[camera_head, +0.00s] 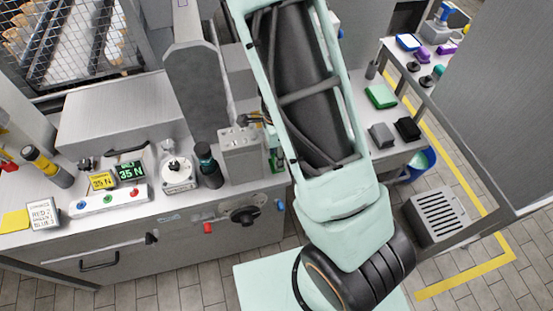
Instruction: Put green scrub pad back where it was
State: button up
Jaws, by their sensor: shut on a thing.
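A green pad-like block (380,96) lies flat on the grey side counter at the right, and it fits the look of the green scrub pad. A small green sliver (277,158) shows at the left edge of my arm, beside the grey box; I cannot tell what it belongs to. My pale green arm rises from the bottom and leaves the picture at the top. It covers the middle of the scene.
The left bench holds a grey box (240,154), a dark cylinder (208,165), a white round device (177,172) and a button strip (108,201). Dark blocks (408,129) sit near the green block. A vented grey unit (436,214) stands on the floor.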

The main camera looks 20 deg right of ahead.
jog(key=shift+f, duration=0.9)
jog(key=shift+f, duration=0.1)
jog(key=shift+f, duration=0.15)
jog(key=o, duration=1)
notch_tip(320, 180, up, 13)
jog(key=shift+f+p, duration=0.2)
jog(key=shift+p, duration=0.9)
